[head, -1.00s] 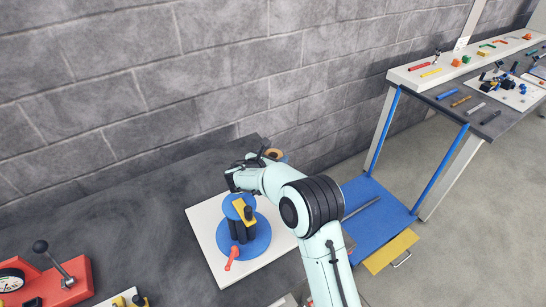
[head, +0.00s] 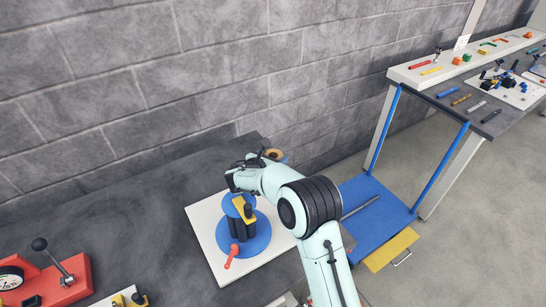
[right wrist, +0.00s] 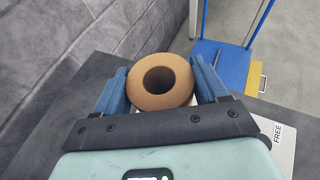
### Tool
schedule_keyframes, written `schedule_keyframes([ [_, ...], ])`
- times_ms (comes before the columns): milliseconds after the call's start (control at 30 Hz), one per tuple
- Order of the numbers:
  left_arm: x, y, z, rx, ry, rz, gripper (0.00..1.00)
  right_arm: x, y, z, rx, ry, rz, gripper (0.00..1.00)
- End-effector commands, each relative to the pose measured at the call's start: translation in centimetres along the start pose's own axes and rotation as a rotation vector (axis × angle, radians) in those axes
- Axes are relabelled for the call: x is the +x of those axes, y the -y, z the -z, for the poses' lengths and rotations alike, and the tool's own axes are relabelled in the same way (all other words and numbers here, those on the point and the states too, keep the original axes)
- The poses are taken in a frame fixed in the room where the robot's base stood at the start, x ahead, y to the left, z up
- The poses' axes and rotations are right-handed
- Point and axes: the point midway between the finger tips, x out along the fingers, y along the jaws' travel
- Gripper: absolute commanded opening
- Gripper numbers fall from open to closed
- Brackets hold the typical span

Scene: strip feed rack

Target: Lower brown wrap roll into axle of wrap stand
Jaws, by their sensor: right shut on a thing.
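The brown wrap roll (right wrist: 160,88) is held between the two blue fingers of my right gripper (right wrist: 160,90) in the right wrist view. Its open bore faces the camera; no axle can be made out in it. In the head view only a small part of the roll (head: 273,154) shows beyond my right gripper (head: 279,158), which is largely hidden by its own wrist. I cannot clearly identify the wrap stand or its axle; whether the roll touches anything below is hidden. My left gripper is not in view.
Beside my right arm, a white board (head: 207,236) carries a blue round fixture (head: 262,242) with black posts and a red handle (head: 232,250). A red device (head: 72,281) with a lever stands at lower left. The grey block wall runs close behind the dark table (head: 130,215).

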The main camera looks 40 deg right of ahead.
Motion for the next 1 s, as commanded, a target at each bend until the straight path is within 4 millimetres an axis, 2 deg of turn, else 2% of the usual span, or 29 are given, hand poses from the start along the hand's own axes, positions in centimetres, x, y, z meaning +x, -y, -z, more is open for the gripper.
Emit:
schedule_keyframes([
  [1000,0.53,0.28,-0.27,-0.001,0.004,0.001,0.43,0.32,-0.01,0.74,0.000,0.001,0.000,0.34],
])
